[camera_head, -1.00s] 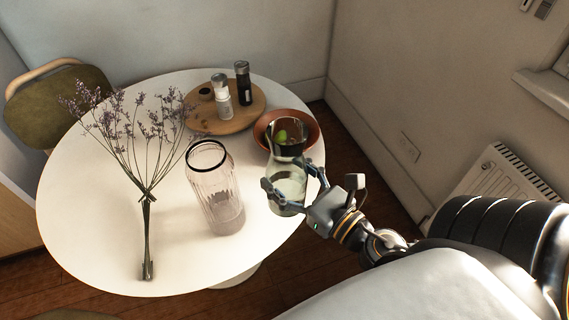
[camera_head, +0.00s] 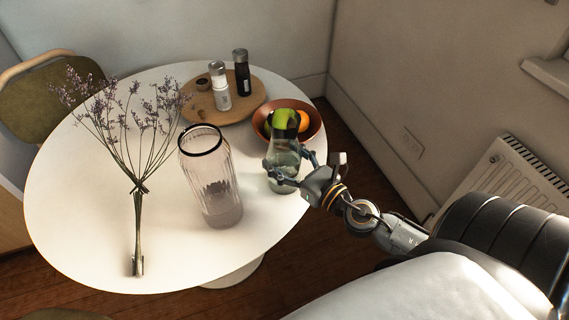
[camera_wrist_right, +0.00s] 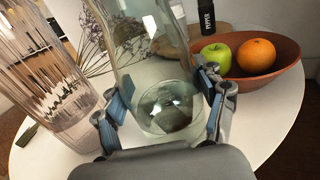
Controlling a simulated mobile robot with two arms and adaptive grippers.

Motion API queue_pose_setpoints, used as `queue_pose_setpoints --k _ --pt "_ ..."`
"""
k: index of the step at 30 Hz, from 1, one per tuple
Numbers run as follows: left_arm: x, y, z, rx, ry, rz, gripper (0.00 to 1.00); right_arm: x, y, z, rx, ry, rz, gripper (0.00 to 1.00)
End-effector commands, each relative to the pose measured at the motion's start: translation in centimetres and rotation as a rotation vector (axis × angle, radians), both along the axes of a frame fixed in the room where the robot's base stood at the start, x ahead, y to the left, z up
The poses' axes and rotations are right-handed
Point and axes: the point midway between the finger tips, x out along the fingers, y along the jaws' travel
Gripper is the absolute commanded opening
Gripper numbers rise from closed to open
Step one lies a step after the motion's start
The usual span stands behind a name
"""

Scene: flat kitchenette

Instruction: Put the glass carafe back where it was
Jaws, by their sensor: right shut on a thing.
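The glass carafe (camera_head: 284,158) is a clear, slightly green bottle with a dark collar, upright at the right edge of the round white table, in front of the fruit bowl. My right gripper (camera_head: 284,176) is shut around its lower body. In the right wrist view the carafe (camera_wrist_right: 160,70) stands between the two fingers of the gripper (camera_wrist_right: 163,112). I cannot tell whether its base touches the table. My left gripper is not in view.
A ribbed pink glass vase (camera_head: 212,180) stands left of the carafe. A brown bowl (camera_head: 316,122) holds a green apple and an orange. A wooden board (camera_head: 205,112) carries two grinders. Dried flowers (camera_head: 138,195) lie at the left. The table's (camera_head: 95,235) front left is bare.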

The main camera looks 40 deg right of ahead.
Motion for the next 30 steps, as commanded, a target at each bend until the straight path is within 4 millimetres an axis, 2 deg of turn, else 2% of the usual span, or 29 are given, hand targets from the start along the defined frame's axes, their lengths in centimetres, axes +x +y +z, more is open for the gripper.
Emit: queue_pose_setpoints --k 1,13,14,16,17,30 --pt "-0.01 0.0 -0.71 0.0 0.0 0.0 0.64 0.06 -0.02 -0.49 -0.002 -0.007 -0.001 0.08" --pt "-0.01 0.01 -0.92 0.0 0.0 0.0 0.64 0.05 0.01 -0.74 -0.001 -0.007 0.0 0.08" --pt "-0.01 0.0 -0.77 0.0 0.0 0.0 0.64 0.0 0.01 -0.8 -0.001 -0.002 0.0 0.77" --pt "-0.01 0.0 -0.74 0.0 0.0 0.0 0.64 -0.01 0.01 -0.78 -0.001 -0.002 0.0 0.91" --pt "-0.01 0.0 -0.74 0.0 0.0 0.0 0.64 -0.01 0.01 -0.78 -0.001 -0.002 0.0 0.93" --pt "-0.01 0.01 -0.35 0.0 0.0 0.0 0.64 -0.01 0.02 -0.38 -0.001 -0.002 0.001 0.93"
